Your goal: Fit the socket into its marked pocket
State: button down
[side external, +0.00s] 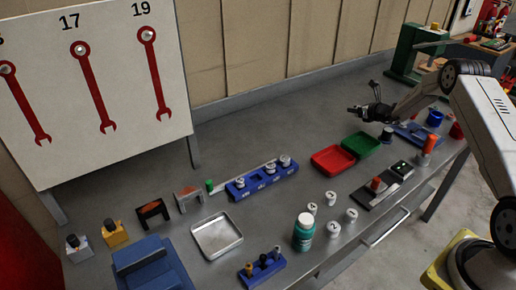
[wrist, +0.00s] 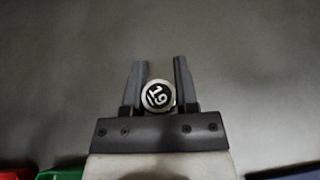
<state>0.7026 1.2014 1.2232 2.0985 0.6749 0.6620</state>
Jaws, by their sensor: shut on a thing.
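A socket (wrist: 157,95) with a dark end face marked 19 sits between the fingers of my gripper (wrist: 157,68) in the wrist view. The gripper is shut on it. In the side view my gripper (side external: 360,110) is above the bench, behind the green tray; the held socket is too small to make out there. A blue rack (side external: 262,189) stands at the middle of the bench, away from the gripper. It holds light sockets (side external: 285,161), with an empty pocket between the left one and the others. Its pocket markings are too small to read.
Red (side external: 333,160) and green (side external: 361,145) trays lie between the gripper and the rack. Several loose white cylinders (side external: 352,215) stand near the front edge by a teal bottle (side external: 304,232). A metal tray (side external: 217,236) lies left. Bench behind the trays is clear.

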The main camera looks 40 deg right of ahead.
aim_at(353, 122)
jog(key=shift+w+f, duration=0.15)
jog(key=shift+f, duration=1.5)
jog(key=shift+f, duration=0.15)
jog(key=shift+c, duration=1.9)
grip_release()
jog(key=shift+v, duration=1.55)
jog(key=shift+d+r, duration=0.1)
jog(key=shift+r, duration=3.55)
